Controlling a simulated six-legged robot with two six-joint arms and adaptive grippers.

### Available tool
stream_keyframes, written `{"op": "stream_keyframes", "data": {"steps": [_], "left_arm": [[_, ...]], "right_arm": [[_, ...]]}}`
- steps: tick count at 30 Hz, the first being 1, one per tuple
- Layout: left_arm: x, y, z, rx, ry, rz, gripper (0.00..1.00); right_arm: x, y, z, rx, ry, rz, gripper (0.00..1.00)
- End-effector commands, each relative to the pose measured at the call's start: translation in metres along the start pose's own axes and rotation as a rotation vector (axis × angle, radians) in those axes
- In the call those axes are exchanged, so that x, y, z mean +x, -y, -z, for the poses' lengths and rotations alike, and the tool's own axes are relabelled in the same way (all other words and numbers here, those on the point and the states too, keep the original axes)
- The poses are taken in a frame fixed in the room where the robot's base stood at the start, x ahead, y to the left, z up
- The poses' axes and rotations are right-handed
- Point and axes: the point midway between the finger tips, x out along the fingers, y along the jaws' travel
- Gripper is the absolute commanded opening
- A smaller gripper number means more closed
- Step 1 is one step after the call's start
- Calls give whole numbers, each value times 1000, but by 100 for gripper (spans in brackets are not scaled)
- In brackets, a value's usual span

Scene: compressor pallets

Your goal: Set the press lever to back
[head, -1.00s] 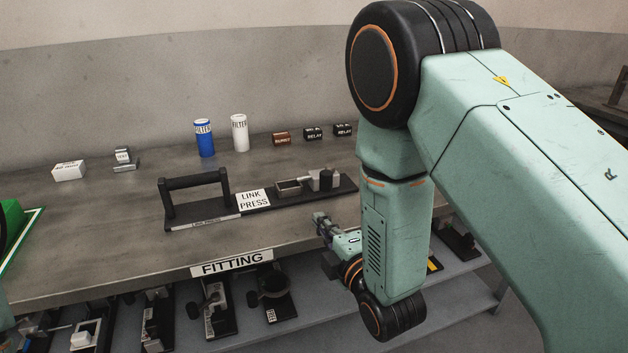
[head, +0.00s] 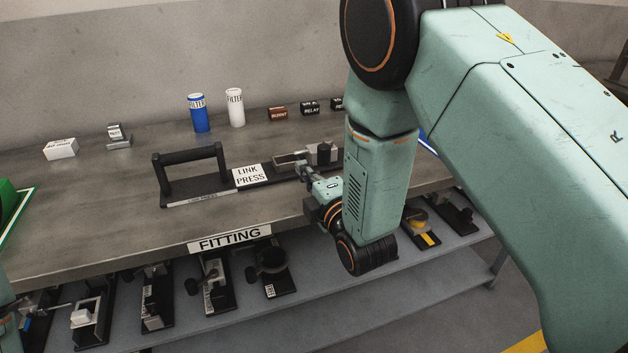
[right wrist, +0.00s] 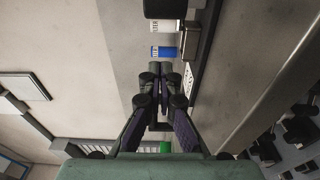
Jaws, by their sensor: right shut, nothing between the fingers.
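The link press (head: 240,187) stands on the bench with a black base, a white "LINK PRESS" label and a black bar handle (head: 188,156) on two posts at its left end. At its right end are a metal tray-like part (head: 290,158) and a dark upright block (head: 324,152). I cannot tell for sure which part is the lever. My right gripper (head: 303,170) is shut and empty, just in front of the metal part. It also shows in the right wrist view (right wrist: 155,84), with the press label (right wrist: 187,82) beside it. My left gripper is out of view.
A blue filter (head: 200,114) and a white filter (head: 235,108) stand behind the press, with small labelled boxes (head: 278,113) to their right. A lower shelf (head: 330,285) holds several fixtures. The bench left of the press is mostly clear.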

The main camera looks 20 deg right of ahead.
Motion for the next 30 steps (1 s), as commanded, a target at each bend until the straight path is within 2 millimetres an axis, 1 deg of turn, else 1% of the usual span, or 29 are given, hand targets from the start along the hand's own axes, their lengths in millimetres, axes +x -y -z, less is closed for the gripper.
{"op": "stream_keyframes", "data": {"steps": [1,3,8,9,12,18,23,30], "left_arm": [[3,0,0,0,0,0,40],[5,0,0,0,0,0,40],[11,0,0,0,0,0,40],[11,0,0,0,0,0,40],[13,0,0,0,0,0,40],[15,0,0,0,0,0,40],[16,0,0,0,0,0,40],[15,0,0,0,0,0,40]], "right_arm": [[10,0,0,0,0,-5,0],[24,0,0,0,0,-4,0],[52,1,0,0,0,-3,0],[49,2,-8,3,5,1,0],[44,1,-20,2,4,1,0],[38,1,-34,1,2,1,0],[37,0,-38,0,1,0,0],[36,0,-38,0,0,0,0]]}}
